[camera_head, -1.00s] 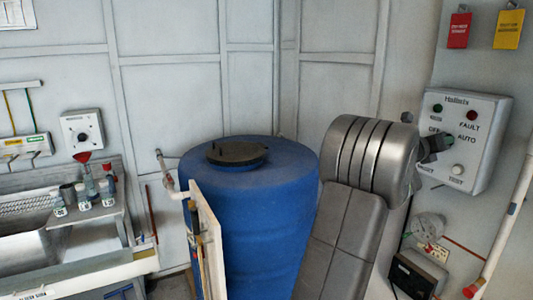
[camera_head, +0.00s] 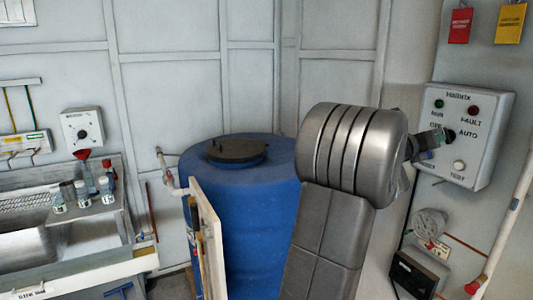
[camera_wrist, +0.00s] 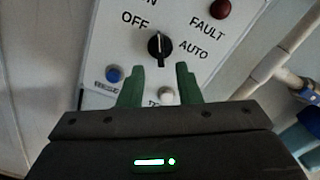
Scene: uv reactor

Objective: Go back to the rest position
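My gripper (camera_head: 430,144) is in front of the grey control box (camera_head: 492,125) on the right wall, partly hidden behind my wrist in the head view. In the wrist view my gripper (camera_wrist: 160,68) shows two green fingers standing apart with nothing between them. The black selector knob (camera_wrist: 158,48) of the box lies just beyond the fingertips, between the OFF and AUTO labels. The knob (camera_head: 449,134) also shows in the head view, with a small gap to the fingers.
A blue barrel (camera_head: 252,225) stands behind my arm at the left. A white pipe (camera_head: 510,215) runs down the wall at the right, and a black box (camera_head: 412,275) sits low below the panel. A sink bench (camera_head: 125,265) is at the far left.

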